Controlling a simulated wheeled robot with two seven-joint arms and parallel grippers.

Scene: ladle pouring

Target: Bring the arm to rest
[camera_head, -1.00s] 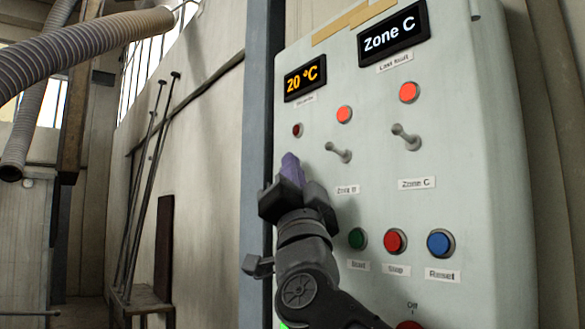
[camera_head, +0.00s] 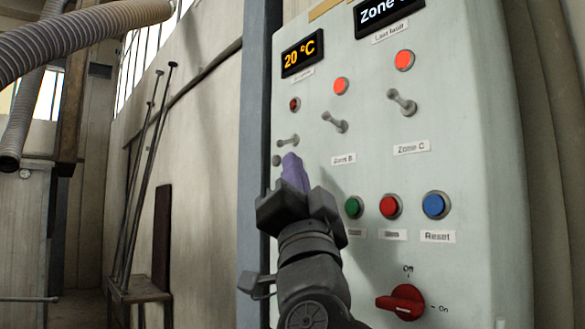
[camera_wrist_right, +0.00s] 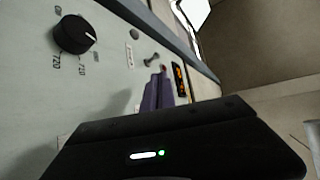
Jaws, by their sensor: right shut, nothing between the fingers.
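My right gripper (camera_head: 295,172) is in front of the left part of a pale grey control panel (camera_head: 470,125), its purple fingers closed together with nothing between them. In the head view its fingertips show just below the left toggle switch (camera_head: 287,141); I cannot tell the exact gap to the panel. The right wrist view shows the purple fingers (camera_wrist_right: 157,93) near a small toggle (camera_wrist_right: 151,60) and beside the panel face. My left gripper is in neither view.
The panel carries a middle toggle (camera_head: 335,122), a right toggle (camera_head: 402,101), green (camera_head: 353,207), red (camera_head: 390,206) and blue (camera_head: 436,205) buttons, and a red rotary switch (camera_head: 402,302). A black knob (camera_wrist_right: 75,35) shows in the right wrist view. Metal rods (camera_head: 140,180) lean left.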

